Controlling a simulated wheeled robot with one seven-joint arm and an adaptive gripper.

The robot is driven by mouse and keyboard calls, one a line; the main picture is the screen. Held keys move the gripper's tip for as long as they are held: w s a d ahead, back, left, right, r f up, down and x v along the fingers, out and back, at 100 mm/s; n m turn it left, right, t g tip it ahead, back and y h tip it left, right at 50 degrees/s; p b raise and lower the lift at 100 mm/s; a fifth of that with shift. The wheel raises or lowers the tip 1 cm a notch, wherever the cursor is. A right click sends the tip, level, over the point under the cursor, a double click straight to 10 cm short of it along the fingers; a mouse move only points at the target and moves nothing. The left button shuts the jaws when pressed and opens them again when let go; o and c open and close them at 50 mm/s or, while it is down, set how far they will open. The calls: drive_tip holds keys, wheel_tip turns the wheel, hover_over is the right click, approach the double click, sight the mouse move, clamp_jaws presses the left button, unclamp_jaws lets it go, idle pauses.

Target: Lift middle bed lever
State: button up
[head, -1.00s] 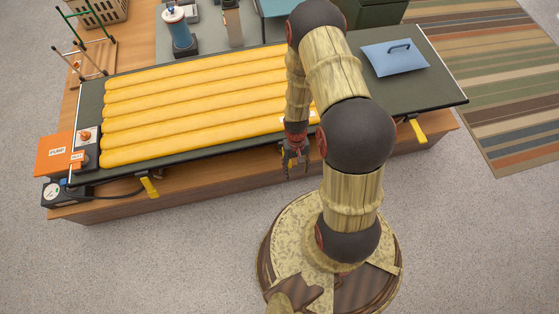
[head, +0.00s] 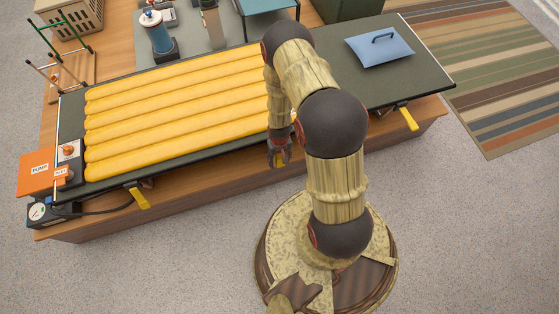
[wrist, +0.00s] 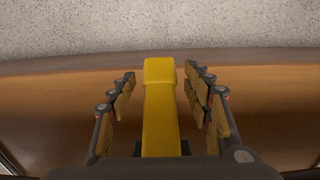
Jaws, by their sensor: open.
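The middle bed lever (wrist: 160,105) is a yellow bar in the centre of the wrist view, pointing away from me toward the floor. My gripper (wrist: 160,78) is open, with one finger on each side of the lever and a visible gap to both. In the head view my gripper (head: 279,158) hangs at the bed's front edge, and a small yellow piece of the middle lever (head: 281,162) shows by its fingers. The rest of the lever is hidden there by my gripper. The bed (head: 330,50) is a dark panel bearing a yellow ribbed pad (head: 180,105).
Other yellow levers stick out at the bed's left front (head: 138,198) and right front (head: 410,119). A blue lidded panel (head: 380,48) lies at the right. The floor in front is clear.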

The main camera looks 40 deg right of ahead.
drive_tip(key=shift+f, duration=0.15)
drive_tip(key=shift+c, duration=0.8)
drive_tip(key=c, duration=1.1)
clamp_jaws()
